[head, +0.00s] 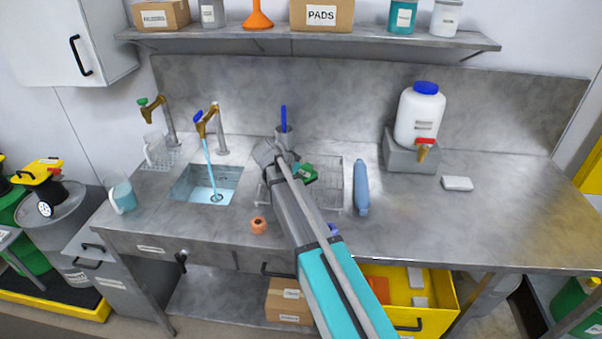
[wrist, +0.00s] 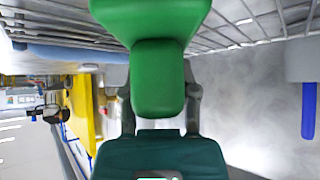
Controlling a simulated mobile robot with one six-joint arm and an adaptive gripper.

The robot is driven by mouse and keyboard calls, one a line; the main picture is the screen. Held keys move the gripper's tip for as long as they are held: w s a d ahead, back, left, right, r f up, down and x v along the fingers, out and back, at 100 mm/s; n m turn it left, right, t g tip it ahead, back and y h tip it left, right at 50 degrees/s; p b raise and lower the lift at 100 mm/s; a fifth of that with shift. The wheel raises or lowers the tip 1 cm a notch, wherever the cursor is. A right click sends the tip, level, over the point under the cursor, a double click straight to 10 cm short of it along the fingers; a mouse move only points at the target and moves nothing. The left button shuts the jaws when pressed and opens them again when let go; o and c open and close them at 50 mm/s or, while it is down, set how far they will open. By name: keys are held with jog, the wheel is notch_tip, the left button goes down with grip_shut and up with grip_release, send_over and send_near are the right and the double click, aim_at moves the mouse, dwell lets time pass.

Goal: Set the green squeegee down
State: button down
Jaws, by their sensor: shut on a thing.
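The green squeegee (head: 306,174) shows in part beside the end of my arm, over the wire rack (head: 345,190) on the steel counter. In the head view my arm hides most of the squeegee and part of the rack. Wire bars of the rack (wrist: 240,22) show behind the squeegee. I cannot tell whether the squeegee touches the rack.
A blue bottle (head: 361,187) lies right of the rack. The sink (head: 207,184), with water running, is to the left. A small orange item (head: 259,225) sits in front. The counter's right side is mostly clear.

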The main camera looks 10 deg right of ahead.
jog(key=shift+f, duration=0.2)
jog(key=shift+c, duration=1.9)
grip_release()
jog(key=shift+r, duration=0.1)
jog(key=shift+r, duration=0.15)
jog(key=shift+p+v, duration=0.75)
jog(key=shift+v, duration=0.15)
jog(key=p+v, duration=0.6)
jog(key=v, duration=0.2)
jog(key=shift+r, duration=0.2)
jog(key=shift+p+v, duration=0.55)
jog(key=shift+v, duration=0.4)
jog(key=shift+s+f, duration=0.1)
jog(key=shift+f, duration=0.05)
